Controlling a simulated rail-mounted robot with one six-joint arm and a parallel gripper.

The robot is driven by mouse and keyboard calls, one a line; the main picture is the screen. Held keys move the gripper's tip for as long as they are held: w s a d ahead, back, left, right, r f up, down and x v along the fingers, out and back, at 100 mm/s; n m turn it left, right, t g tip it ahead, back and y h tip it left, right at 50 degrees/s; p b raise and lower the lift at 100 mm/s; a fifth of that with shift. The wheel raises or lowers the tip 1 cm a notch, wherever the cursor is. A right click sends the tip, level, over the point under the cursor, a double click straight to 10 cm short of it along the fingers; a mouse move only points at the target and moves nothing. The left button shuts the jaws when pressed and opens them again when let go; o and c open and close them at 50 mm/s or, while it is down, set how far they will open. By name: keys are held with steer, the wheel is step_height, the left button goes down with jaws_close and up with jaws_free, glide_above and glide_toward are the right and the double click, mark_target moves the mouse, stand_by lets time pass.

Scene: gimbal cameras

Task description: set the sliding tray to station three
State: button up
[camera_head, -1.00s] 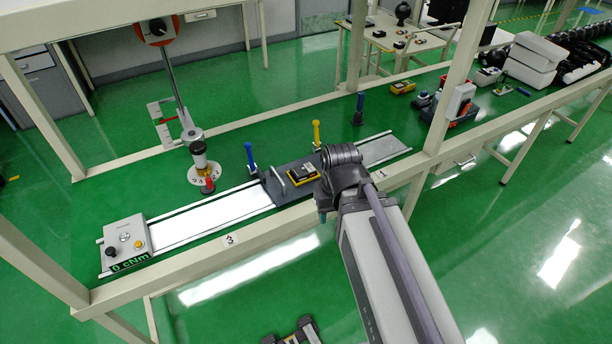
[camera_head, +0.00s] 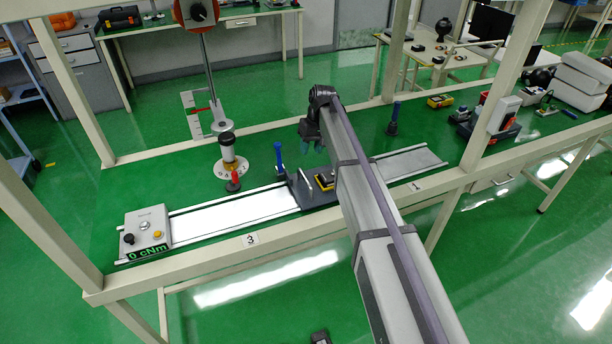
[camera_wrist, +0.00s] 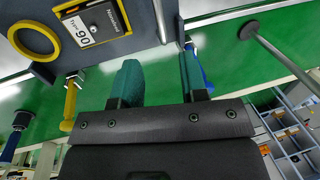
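The dark sliding tray (camera_head: 303,195) sits on its pale rails (camera_head: 230,206), between the label 3 (camera_head: 250,239) and the label 1 (camera_head: 416,186). It carries a black-and-yellow device, partly hidden by my arm. A blue-handled post (camera_head: 279,157) stands at the tray's left end; a yellow-handled post (camera_wrist: 70,100) shows in the wrist view. My gripper (camera_head: 313,146) is above and behind the tray. In the wrist view my gripper (camera_wrist: 159,82) has its teal fingers apart with nothing between them. The blue handle (camera_wrist: 197,72) appears close beside the right finger; I cannot tell if they touch.
A control box (camera_head: 146,232) with a "0 cNm" display stands at the rails' left end. A dark blue post (camera_head: 393,118) stands behind the right part. Frame posts flank the bench.

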steer(key=f+b, duration=0.3)
steer(key=a+f+b, duration=0.1)
steer(key=f+b, duration=0.3)
steer(key=a+f+b, duration=0.1)
steer(key=f+b, duration=0.2)
steer(key=f, duration=0.1)
steer(key=shift+s+b, duration=0.35)
steer(key=shift+r, duration=0.15)
steer(key=shift+c, duration=0.2)
jaws_close()
